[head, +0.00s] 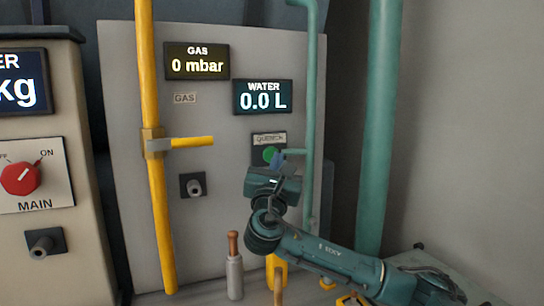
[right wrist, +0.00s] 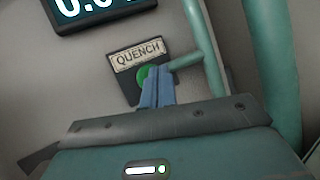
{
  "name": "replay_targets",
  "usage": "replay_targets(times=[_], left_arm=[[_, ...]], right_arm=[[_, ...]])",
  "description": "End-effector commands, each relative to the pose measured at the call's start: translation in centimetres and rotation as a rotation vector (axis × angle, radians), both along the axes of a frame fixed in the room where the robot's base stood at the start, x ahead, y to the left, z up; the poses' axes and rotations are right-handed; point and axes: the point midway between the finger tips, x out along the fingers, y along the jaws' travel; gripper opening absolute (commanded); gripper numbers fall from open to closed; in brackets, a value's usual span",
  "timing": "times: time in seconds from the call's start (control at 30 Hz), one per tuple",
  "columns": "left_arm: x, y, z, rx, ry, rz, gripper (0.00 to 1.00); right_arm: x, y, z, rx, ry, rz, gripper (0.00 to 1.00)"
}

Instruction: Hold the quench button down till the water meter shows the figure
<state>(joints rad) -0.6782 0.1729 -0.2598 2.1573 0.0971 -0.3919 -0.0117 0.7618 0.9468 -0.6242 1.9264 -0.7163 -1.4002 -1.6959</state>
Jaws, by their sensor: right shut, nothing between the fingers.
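The green quench button (head: 270,154) sits under a QUENCH label on the grey panel. In the right wrist view the button (right wrist: 145,73) is partly hidden behind my fingertips. My right gripper (head: 277,160) is shut and empty, with its blue fingers (right wrist: 157,88) pointing at the button. The tips overlap the button's lower right part; whether they touch it I cannot tell. The water meter (head: 263,97) above reads 0.0 L. My left gripper is not in view.
A teal pipe (head: 311,100) with a side branch runs close right of the button. A yellow gas pipe (head: 156,220) with a lever (head: 190,142) stands left. The gas display (head: 197,62) reads 0 mbar. A red MAIN knob (head: 21,177) is at far left.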

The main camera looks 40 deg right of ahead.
Motion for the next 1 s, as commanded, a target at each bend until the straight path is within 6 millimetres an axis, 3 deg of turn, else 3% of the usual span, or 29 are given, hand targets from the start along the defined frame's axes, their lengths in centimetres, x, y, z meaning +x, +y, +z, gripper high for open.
replay_targets(times=[1.0], left_arm=[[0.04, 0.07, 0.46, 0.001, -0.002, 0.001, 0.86]], right_arm=[[0.83, -0.25, -0.01, 0.0, 0.0, 0.0, 0.0]])
